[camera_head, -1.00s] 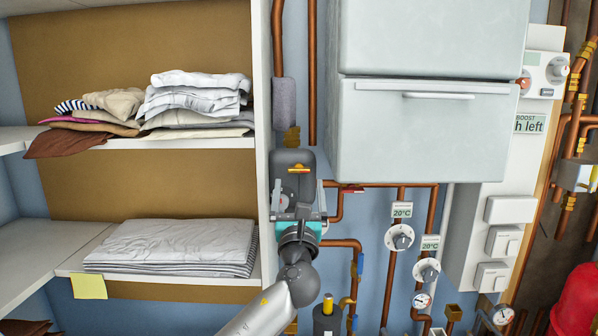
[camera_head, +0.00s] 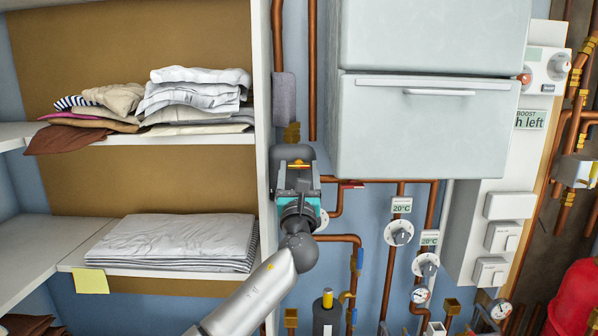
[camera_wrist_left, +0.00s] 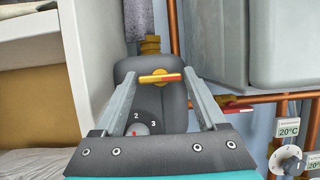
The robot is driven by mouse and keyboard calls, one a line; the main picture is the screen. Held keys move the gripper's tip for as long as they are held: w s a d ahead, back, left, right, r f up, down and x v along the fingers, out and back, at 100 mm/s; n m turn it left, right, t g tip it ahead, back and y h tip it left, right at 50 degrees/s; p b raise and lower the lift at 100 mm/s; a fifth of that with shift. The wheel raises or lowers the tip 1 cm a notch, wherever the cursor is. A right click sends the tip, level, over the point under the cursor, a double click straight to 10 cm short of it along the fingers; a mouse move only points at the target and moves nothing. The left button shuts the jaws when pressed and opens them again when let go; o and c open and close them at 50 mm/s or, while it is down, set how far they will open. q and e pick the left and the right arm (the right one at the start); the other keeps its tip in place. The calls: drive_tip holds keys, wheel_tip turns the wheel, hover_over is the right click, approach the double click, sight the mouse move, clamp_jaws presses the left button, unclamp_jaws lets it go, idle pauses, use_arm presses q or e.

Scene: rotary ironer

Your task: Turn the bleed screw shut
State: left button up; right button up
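The bleed screw shows as a yellow-orange bar with a red end (camera_wrist_left: 160,77) on a dark grey rounded housing in the left wrist view. It lies nearly level. In the head view the screw (camera_head: 299,164) sits just under the grey-sleeved pipe, beside the shelf's side panel. My left gripper (camera_head: 298,170) is in front of the housing, with its fingers spread to the left and right of the bar. In the wrist view the gripper (camera_wrist_left: 158,76) shows small gaps at the bar's ends; depth contact cannot be told. My right gripper is out of view.
The shelf's white side panel (camera_head: 262,120) stands close on the left. The grey cabinet (camera_head: 425,125) is close on the right. Copper pipes and dials marked 20°C (camera_head: 399,233) are below right. A numbered dial (camera_wrist_left: 140,128) sits below the screw, partly hidden by the gripper.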

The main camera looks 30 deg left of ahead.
use_arm(q)
drive_tip(key=c, duration=1)
